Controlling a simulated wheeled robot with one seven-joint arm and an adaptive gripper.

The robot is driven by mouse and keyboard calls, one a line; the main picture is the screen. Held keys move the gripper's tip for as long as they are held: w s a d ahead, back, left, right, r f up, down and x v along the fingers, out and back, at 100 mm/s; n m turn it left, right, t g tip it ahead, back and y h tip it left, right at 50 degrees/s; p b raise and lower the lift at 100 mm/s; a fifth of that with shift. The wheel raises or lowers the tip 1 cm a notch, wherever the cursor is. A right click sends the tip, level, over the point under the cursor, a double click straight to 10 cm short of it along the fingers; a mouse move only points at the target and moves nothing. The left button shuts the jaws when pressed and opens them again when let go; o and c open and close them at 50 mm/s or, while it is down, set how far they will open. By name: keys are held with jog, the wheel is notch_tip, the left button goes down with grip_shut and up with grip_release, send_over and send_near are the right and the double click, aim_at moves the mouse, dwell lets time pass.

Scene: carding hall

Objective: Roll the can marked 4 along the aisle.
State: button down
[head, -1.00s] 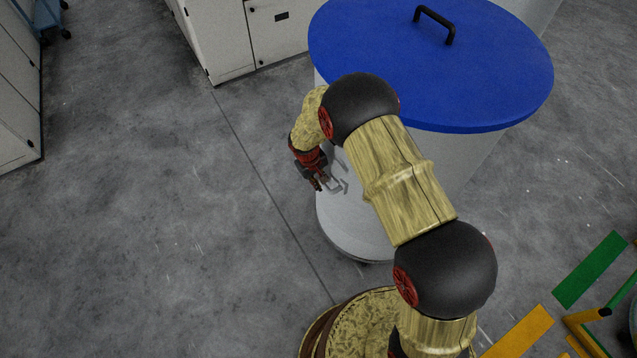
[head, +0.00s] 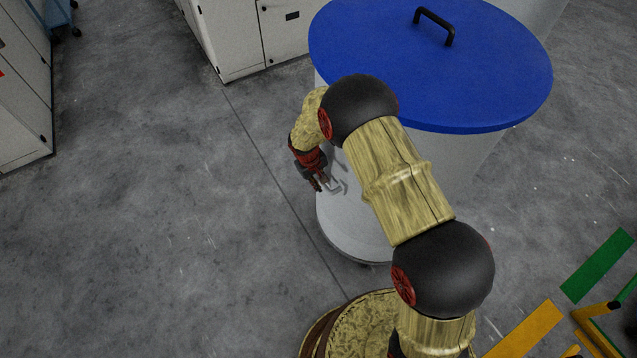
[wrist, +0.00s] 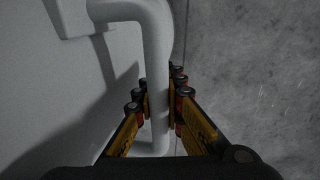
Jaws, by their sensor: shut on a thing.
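A large pale grey can (head: 355,225) with a blue lid (head: 470,75) stands upright in front of me. The lid has a black handle (head: 436,24) on top. No number 4 shows on the sides in view. My gripper (head: 321,182) is low at the can's left side, at a light grey side handle (head: 341,187). In the wrist view my gripper (wrist: 160,108) has its fingers on both sides of the handle's bar (wrist: 152,60) and is shut on it. The can's wall (wrist: 40,110) fills the left of that view. My arm hides part of the can.
Pale cabinets stand behind (head: 225,40) and at the far left (head: 22,100). The grey floor (head: 150,220) left of the can is clear. A yellow strip (head: 525,328), a green strip (head: 597,265) and a yellow frame (head: 598,318) are at lower right.

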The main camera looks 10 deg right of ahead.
jog(key=c, duration=1.9)
grip_release()
jog(key=shift+o, duration=0.5)
notch_tip(320, 180, up, 12)
jog(key=a, duration=0.2)
jog(key=shift+s, duration=0.45)
jog(key=shift+a+f, duration=0.1)
